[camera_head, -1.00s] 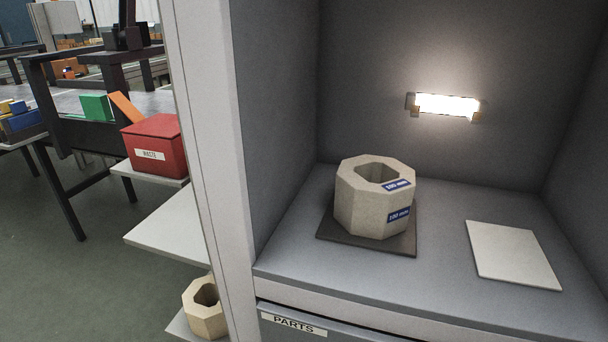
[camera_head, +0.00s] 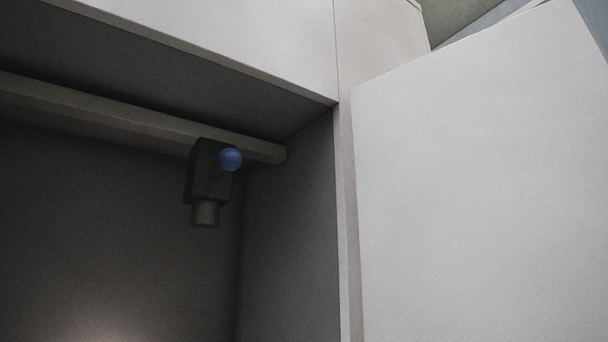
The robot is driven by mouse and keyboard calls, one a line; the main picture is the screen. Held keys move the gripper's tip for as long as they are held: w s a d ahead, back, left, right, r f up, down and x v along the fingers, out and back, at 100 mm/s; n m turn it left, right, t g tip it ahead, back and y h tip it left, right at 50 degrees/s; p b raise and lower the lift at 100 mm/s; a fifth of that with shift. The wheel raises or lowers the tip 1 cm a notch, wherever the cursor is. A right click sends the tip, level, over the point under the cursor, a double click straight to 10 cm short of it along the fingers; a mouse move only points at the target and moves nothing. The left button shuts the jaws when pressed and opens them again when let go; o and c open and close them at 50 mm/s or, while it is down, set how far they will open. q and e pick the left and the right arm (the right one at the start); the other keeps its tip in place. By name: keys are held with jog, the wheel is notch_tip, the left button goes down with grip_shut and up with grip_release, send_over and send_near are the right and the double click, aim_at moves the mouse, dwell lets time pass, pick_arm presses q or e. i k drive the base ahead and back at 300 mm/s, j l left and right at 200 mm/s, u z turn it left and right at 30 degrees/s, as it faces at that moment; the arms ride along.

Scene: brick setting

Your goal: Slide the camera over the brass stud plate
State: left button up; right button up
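The camera (camera_head: 207,175) is a dark box with a short grey cylindrical lens pointing down. It hangs on a pale horizontal rail (camera_head: 110,118) under the top of the booth, near the rail's right end. The brass stud plate is not in view. Neither gripper is in view.
The booth's right inner wall (camera_head: 290,240) stands close beside the rail's end. A large pale panel (camera_head: 480,180), perhaps an open door, fills the right side. The booth's upper front (camera_head: 230,35) hangs over the opening. A glow shows at the lower left.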

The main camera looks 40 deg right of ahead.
aim_at(212, 163)
jog(key=z, duration=0.85)
